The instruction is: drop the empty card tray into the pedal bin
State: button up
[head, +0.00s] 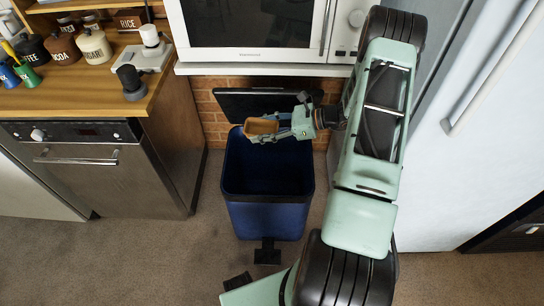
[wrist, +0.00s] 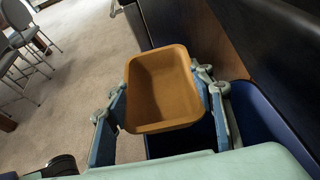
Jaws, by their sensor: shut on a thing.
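The empty card tray (head: 262,127) is a small brown open box. In the wrist view the tray (wrist: 163,95) shows its bare inside, tilted, between the two fingers. My gripper (head: 268,132) is shut on it, and in the wrist view my gripper (wrist: 165,110) has a finger on each side of it. The pedal bin (head: 268,215) is blue, with its dark lid (head: 240,103) raised at the back against the brick wall. The tray is held above the bin's open mouth, near its back edge. In the wrist view the bin's blue inside (wrist: 262,120) shows below and to the right.
A wooden counter (head: 70,100) with jars and cups stands left above a steel dishwasher (head: 85,160). A white microwave (head: 250,25) sits on a shelf above the bin. A pale fridge (head: 480,130) stands right. Carpet (head: 130,260) in front is clear.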

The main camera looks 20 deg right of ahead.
jog(key=w+d+f+b, duration=0.1)
jog(key=d+f+b, duration=0.1)
jog(key=f+b, duration=0.3)
jog(key=w+d+f+b, duration=0.1)
jog(key=f+b, duration=0.5)
jog(key=f, duration=0.7)
jog(key=shift+d+f, duration=0.35)
jog(key=shift+d, duration=0.4)
jog(key=shift+w, duration=0.1)
jog(key=o, duration=1)
jog(key=shift+r, duration=0.15)
notch_tip(320, 180, up, 10)
jog(key=shift+f, duration=0.1)
